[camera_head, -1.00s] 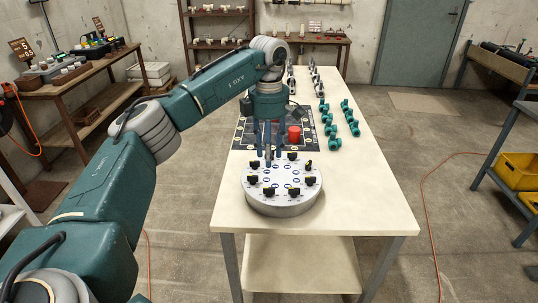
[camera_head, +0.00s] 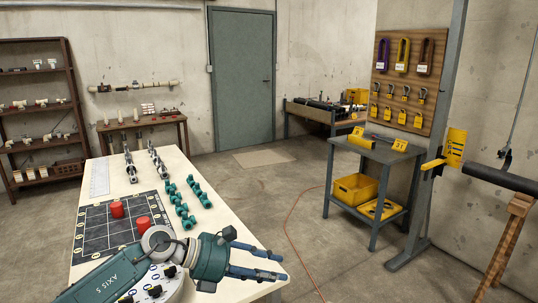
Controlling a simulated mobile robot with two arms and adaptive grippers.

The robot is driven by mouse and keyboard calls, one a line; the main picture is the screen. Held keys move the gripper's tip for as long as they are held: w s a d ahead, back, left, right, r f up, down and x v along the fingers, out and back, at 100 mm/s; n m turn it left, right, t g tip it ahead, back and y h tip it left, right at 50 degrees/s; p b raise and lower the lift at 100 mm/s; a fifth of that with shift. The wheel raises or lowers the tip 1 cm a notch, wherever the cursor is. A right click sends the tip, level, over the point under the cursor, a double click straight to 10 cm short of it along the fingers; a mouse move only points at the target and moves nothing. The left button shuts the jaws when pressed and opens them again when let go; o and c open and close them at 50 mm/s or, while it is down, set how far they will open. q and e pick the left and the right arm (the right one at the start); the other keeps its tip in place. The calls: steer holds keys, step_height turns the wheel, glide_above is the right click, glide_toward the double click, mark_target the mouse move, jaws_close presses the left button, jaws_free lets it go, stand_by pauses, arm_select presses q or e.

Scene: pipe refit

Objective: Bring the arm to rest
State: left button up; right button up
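My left arm (camera_head: 110,282) comes in from the lower left of the head view. My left gripper (camera_head: 284,268) is in the lower middle, pointing right, past the table's right edge. Its blue fingers are apart, with nothing seen between them. The round plate with black knobs (camera_head: 153,290) is at the bottom edge, partly covered by my arm. My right gripper is not in view.
On the white table (camera_head: 215,225) are a dark grid mat (camera_head: 95,232) with two red cylinders (camera_head: 117,209), several teal fittings (camera_head: 182,210) and grey fittings (camera_head: 130,165). A metal stand (camera_head: 372,152) with yellow bins (camera_head: 355,190) is right.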

arm_select(q)
steer(key=d+r+n+t+h, duration=0.35)
steer(key=r+n+t, duration=0.65)
steer(key=n, duration=0.4)
steer(key=a+f+n+t+y, duration=0.35)
steer(key=a+n+y, duration=0.3)
steer(key=n, duration=0.25)
steer(key=a+f+n+t+y, duration=0.2)
steer(key=a+f+n+y, duration=0.35)
steer(key=a+n, duration=0.35)
steer(key=s+a+f+n+g+y, duration=0.4)
steer(key=s+a+f+n, duration=0.15)
steer(key=f, duration=0.35)
steer(key=s+a+f+n+g, duration=0.2)
steer(key=s+f+n+g, duration=0.25)
steer(key=s+f, duration=0.65)
steer(key=s+a+f+n+g, duration=0.1)
steer(key=s+f+n+g, duration=0.4)
steer(key=s, duration=1.3)
step_height(320, 180, down, 28)
steer(key=s+m+g, duration=0.2)
steer(key=s+g, duration=0.1)
steer(key=s+a+f+g, duration=0.1)
steer(key=s+a+f, duration=0.2)
steer(key=s+f, duration=1.1)
steer(key=shift+s, duration=1)
